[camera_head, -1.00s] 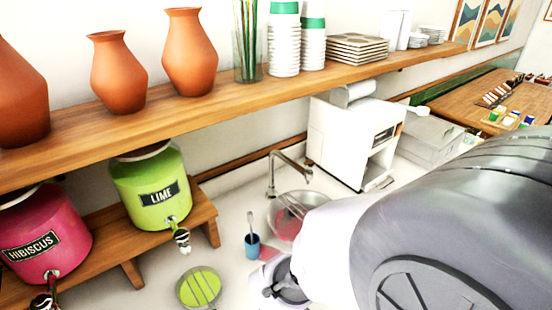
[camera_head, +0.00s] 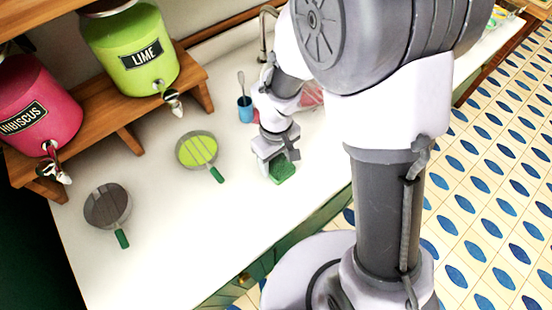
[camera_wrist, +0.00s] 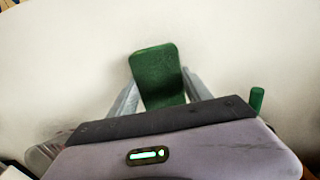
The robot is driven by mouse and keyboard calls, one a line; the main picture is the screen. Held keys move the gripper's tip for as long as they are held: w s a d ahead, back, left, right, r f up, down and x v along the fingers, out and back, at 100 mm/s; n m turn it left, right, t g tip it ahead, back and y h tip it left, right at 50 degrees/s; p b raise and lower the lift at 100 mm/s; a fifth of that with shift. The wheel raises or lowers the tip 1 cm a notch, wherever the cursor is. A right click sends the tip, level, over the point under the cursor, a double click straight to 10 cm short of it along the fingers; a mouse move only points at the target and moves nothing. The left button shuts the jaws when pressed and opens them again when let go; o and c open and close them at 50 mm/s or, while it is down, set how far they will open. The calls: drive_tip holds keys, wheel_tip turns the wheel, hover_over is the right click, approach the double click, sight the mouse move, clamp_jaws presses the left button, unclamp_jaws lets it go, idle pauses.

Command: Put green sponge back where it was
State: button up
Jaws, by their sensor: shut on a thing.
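The green sponge (camera_head: 283,172) is a small green block at the lower end of my gripper (camera_head: 272,160), over the white counter. In the wrist view the sponge (camera_wrist: 160,76) sits between the two grey fingers of my gripper (camera_wrist: 158,92), which is shut on it. The sponge is low over the counter; I cannot tell whether it touches the surface. Part of the sponge is hidden by the fingers in the head view.
A lime-topped round pan (camera_head: 197,150) with a green handle lies left of my gripper. A grey round pan (camera_head: 107,207) lies further left. A blue cup (camera_head: 245,110) stands behind. The white counter (camera_head: 190,240) is clear in front, up to its edge.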

drive_tip(key=o, duration=1.6)
drive_tip(key=shift+f, duration=0.15)
wheel_tip(320, 180, up, 12)
drive_tip(key=p, duration=0.5)
wheel_tip(320, 180, up, 12)
drive_tip(key=m+t+y, duration=0.1)
drive_tip(key=m+t, duration=0.2)
drive_tip(key=m, duration=0.3)
hover_over(276, 162)
drive_tip(key=s+d, duration=0.5)
drive_tip(key=s+d+r+m+t+y, duration=0.1)
drive_tip(key=s+r+m+t, duration=0.1)
drive_tip(key=s+r+m, duration=0.2)
drive_tip(key=shift+s+d+r+m+t, duration=0.4)
drive_tip(key=shift+s+m, duration=0.2)
drive_tip(key=shift+s, duration=0.6)
wheel_tip(276, 162, down, 10)
drive_tip(key=b, duration=1.1)
drive_tip(key=shift+f, duration=0.25)
